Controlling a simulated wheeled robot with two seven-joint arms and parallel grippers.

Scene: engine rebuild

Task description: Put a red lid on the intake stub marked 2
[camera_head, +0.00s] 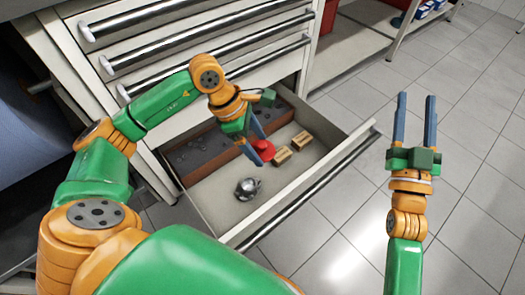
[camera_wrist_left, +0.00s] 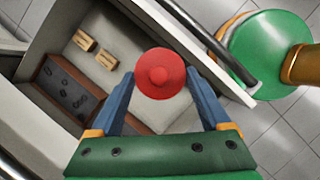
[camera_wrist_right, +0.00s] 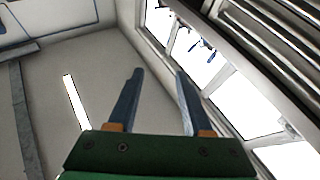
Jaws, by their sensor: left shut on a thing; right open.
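A round red lid (camera_head: 264,151) is held between the fingers of my left gripper (camera_head: 254,144), which is shut on it over the open drawer (camera_head: 226,212). In the left wrist view the red lid (camera_wrist_left: 160,74) sits between the blue fingertips, its small round knob facing the camera. My right gripper (camera_head: 413,125) is open and empty, out over the tiled floor to the right, fingers pointing up. In the right wrist view its fingers (camera_wrist_right: 158,90) are apart with nothing between them. No intake stub and no engine can be seen in any view.
The open drawer holds two small cardboard-coloured boxes (camera_head: 302,140), a shiny metal part (camera_head: 248,188) and a dark tray (camera_head: 200,160) at its back. Closed drawers with long handles (camera_head: 215,55) rise behind. Shelving stands at the top right. The tiled floor (camera_head: 460,70) is clear.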

